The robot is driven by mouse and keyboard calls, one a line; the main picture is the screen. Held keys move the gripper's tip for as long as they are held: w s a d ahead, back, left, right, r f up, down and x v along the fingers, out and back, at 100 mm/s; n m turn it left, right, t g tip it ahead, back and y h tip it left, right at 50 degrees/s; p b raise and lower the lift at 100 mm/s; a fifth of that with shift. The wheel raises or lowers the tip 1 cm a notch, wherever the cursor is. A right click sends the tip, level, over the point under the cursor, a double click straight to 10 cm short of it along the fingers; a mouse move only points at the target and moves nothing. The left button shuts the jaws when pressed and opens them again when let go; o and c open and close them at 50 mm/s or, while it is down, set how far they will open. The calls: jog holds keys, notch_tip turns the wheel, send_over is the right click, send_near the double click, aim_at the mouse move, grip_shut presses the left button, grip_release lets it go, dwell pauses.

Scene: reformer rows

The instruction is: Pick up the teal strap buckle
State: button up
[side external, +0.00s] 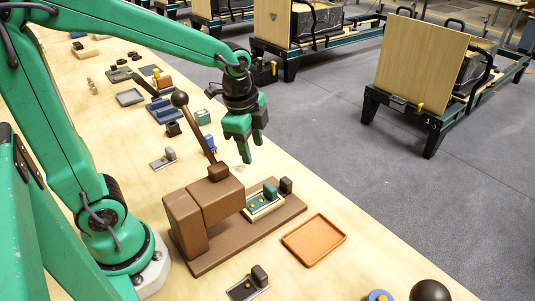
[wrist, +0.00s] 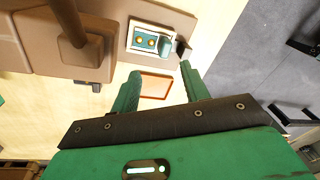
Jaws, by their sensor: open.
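The teal strap buckle (side external: 270,191) sits in a cream-edged holder (side external: 263,212) on the base of a brown lever press (side external: 205,205). It has a flat plate with gold dots and a raised teal block. In the wrist view, the buckle (wrist: 165,47) lies near the top, beyond my fingertips. My gripper (side external: 251,151) is open and empty, pointing down, above and behind the buckle in the side view, clearly apart from it. Both fingers of my gripper (wrist: 158,72) show in the wrist view, spread apart. The buckle's underside is hidden in the holder.
The press's lever with a dark ball (side external: 180,99) rises left of my gripper. A dark block (side external: 286,185) stands beside the holder. An orange tray (side external: 314,240) lies to the right. A grey buckle-like piece (side external: 163,158) and a dark one (side external: 248,284) lie on the bench.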

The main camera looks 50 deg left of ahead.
aim_at(270, 186)
jog(key=w+f+m, duration=0.1)
jog(key=f+m, duration=0.1)
jog(key=w+f+m+g, duration=0.1)
jog(key=f+m, duration=0.1)
jog(key=w+d+f+m, duration=0.1)
jog(key=w+f+m, duration=0.1)
jog(key=shift+f+g, duration=0.2)
jog(key=shift+g, duration=0.2)
jog(key=shift+f, duration=1.3)
jog(key=shift+d+f, duration=0.15)
jog(key=shift+f, duration=1.2)
jog(key=shift+d+f, duration=0.1)
jog(key=shift+f, duration=1.2)
grip_shut()
